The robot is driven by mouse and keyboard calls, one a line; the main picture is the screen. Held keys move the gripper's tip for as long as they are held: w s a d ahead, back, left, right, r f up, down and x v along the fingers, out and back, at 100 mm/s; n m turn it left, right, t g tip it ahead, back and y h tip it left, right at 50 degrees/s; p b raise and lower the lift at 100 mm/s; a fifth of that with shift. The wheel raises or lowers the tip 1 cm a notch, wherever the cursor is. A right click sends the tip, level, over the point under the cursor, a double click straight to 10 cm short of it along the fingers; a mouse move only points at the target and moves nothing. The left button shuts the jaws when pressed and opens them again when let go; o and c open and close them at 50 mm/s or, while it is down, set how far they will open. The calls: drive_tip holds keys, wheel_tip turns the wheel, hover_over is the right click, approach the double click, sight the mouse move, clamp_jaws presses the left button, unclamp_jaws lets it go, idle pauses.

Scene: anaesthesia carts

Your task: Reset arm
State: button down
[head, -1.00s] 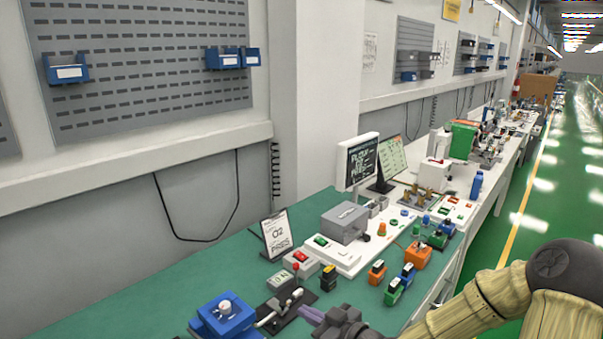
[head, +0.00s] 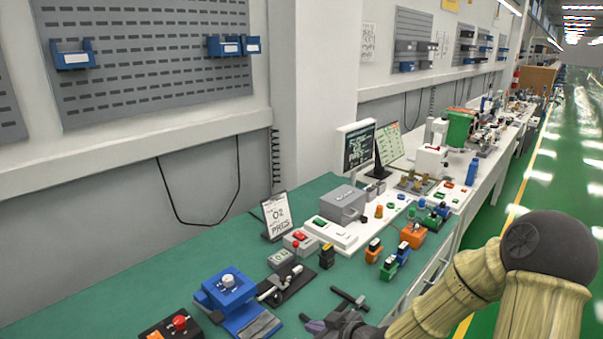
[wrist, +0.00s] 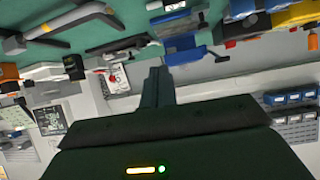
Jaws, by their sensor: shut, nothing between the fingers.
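My gripper (head: 340,322) shows at the bottom of the head view, low over the front part of the green bench (head: 95,311). The dark wrist body and the two fingers (wrist: 155,80) fill the middle of the wrist view, where the fingers are together with nothing between them. My gripper is to the right of a blue block fixture (head: 228,288) and apart from it. Part of the gripper is cut off by the lower edge of the head view.
A red-button box (head: 178,322) is at the front left. A black clamp fixture (head: 290,285), an O2 sign (head: 277,215), a grey box (head: 343,203) and small orange connectors (head: 373,250) stand behind. A green aisle floor (head: 570,180) lies right.

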drive_tip(key=d+f+h, duration=0.1)
drive_tip(key=s+d+f+g+h+b, duration=0.1)
drive_tip(key=f, duration=0.1)
drive_tip(key=s+d+f+m+h+b, duration=0.1)
drive_tip(key=f, duration=0.1)
drive_tip(key=shift+s+d+g, duration=0.1)
drive_tip(key=shift+d+g, duration=0.2)
drive_tip(key=s+d+m+g+h+b, duration=0.4)
drive_tip(key=s+d+m+h+b, duration=0.25)
drive_tip(key=s, duration=0.45)
wheel_tip(320, 180, up, 13)
drive_tip(key=d+m+y+p, duration=0.1)
drive_tip(key=p, duration=1.2)
drive_tip(key=shift+s+d+p, duration=0.3)
drive_tip(key=shift+s+d, duration=0.05)
drive_tip(key=shift+s, duration=0.05)
drive_tip(key=shift+r, duration=0.1)
